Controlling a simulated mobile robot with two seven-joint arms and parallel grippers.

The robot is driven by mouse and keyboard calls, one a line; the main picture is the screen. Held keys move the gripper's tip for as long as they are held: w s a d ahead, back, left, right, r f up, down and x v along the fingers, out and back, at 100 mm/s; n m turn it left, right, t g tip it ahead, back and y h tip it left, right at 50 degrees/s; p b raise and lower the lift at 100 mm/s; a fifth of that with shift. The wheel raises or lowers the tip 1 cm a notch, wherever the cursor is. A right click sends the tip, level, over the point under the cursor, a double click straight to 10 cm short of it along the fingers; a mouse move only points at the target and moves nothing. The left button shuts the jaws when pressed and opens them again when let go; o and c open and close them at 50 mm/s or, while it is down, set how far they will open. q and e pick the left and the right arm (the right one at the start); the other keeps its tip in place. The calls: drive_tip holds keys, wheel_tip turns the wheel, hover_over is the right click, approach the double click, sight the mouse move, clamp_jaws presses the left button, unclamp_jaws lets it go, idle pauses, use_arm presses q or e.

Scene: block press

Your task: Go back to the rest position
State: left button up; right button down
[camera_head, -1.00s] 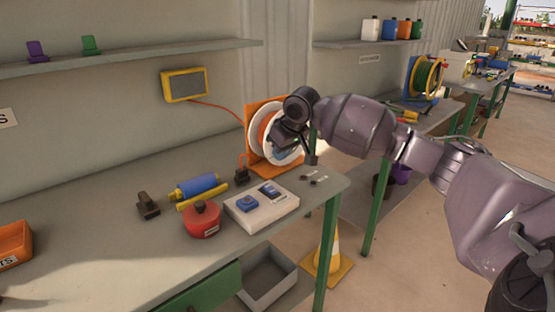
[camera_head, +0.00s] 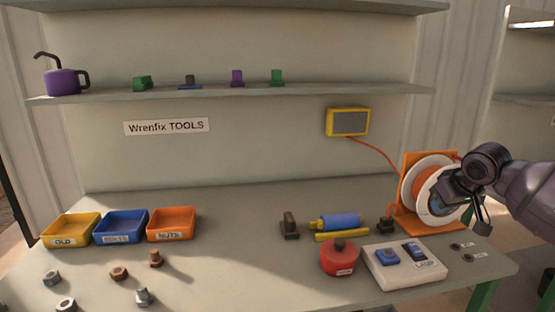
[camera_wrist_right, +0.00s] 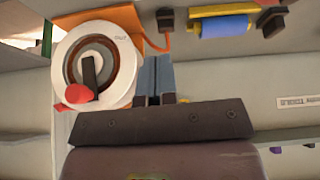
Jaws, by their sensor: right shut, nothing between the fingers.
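My right gripper (camera_wrist_right: 155,82) is shut and empty. In the head view the right arm comes in from the right edge, and its hand covers part of a white and orange cable reel (camera_head: 408,184) on an orange stand. In the right wrist view the reel (camera_wrist_right: 128,62) is just left of my fingers, with a red-knobbed crank on its face. I cannot tell whether the hand touches the reel. My left gripper is in neither view.
The bench (camera_head: 240,268) holds a white switch box (camera_head: 405,277), a red round pot (camera_head: 337,259), a blue roller (camera_head: 338,221), yellow, blue and orange bins (camera_head: 172,239), and several loose nuts and bolts. A yellow-framed box (camera_head: 347,122) hangs on the wall, its orange cord running to the reel.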

drive_tip(key=w+a+r+n+t, duration=0.1)
drive_tip(key=w+a+n+t, duration=0.3)
drive_tip(key=a+t, duration=0.2)
drive_tip(key=s+a+f+n+t+y, duration=0.1)
drive_tip(key=s+a+f+y, duration=0.1)
drive_tip(key=s+a+f, duration=0.3)
drive_tip(key=s+a+f+n+t+y, duration=0.15)
drive_tip(key=a+f, duration=0.25)
drive_tip(key=f, duration=0.4)
drive_tip(key=s+f+m+g+h, duration=0.1)
drive_tip(key=s+f+m, duration=0.1)
drive_tip(key=s+f, duration=0.5)
drive_tip(key=s+a+f+m+g+h, duration=0.1)
drive_tip(key=s+f+m, duration=0.1)
drive_tip(key=s+f, duration=0.6)
drive_tip(key=s+a+f+m+g+h, duration=0.1)
drive_tip(key=s+f, duration=0.6)
drive_tip(key=s, duration=1)
drive_tip(key=shift+s+f+m+h, duration=0.3)
drive_tip(key=shift+m+h, duration=0.15)
drive_tip(key=shift+m, duration=0.4)
